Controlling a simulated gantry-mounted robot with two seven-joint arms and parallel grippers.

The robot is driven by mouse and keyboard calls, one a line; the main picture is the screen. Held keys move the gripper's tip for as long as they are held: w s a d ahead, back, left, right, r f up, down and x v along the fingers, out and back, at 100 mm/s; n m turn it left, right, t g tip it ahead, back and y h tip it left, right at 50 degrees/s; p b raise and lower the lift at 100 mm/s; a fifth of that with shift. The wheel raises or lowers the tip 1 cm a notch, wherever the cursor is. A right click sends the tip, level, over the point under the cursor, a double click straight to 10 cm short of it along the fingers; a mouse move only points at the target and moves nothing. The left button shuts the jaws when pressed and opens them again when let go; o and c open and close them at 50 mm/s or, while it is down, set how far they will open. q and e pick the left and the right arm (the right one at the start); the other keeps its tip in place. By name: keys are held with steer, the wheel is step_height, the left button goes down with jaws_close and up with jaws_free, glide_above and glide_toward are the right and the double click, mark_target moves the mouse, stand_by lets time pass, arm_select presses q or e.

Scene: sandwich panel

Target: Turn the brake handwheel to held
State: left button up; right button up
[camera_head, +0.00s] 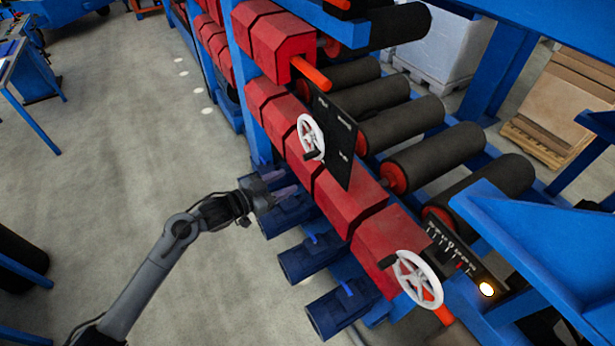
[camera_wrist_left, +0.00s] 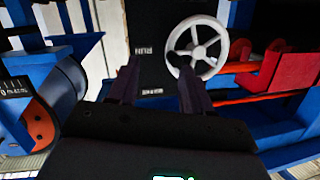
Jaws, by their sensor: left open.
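A white spoked handwheel (camera_head: 311,137) with a dark knob on its rim is mounted on an upright black panel (camera_head: 343,152) beside the red roller housings. The panel carries small white labels that I cannot read for certain. I take this for the brake handwheel. My left gripper (camera_head: 284,184) is open and empty, below and left of this wheel and apart from it in the head view. In the left wrist view, the handwheel (camera_wrist_left: 197,47) shows beyond the fingertips (camera_wrist_left: 159,66), nearer the right finger, which overlaps part of its rim. My right gripper is out of view.
A second white handwheel (camera_head: 418,278) sits lower right, near a black scale plate (camera_head: 455,243) and a lit yellow lamp (camera_head: 487,289). Blue motors (camera_head: 312,258) jut out below the red housings (camera_head: 395,238). The grey floor (camera_head: 150,140) to the left is open.

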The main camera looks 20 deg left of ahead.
mark_target(304, 158)
arm_select(q)
steer(key=w+d+h+b, duration=0.1)
steer(key=w, duration=0.2)
steer(key=w+d+m+h+b, duration=0.1)
steer(key=w+b, duration=0.1)
steer(key=w, duration=0.2)
steer(key=w+d+r+h+b, duration=0.1)
steer(key=w, duration=0.3)
steer(key=shift+d+h+b, duration=0.1)
steer(key=shift+h+b, duration=0.2)
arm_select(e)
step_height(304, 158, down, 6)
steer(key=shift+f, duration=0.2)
arm_select(q)
steer(key=shift+c, duration=0.2)
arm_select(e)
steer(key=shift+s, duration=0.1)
arm_select(q)
jaws_close()
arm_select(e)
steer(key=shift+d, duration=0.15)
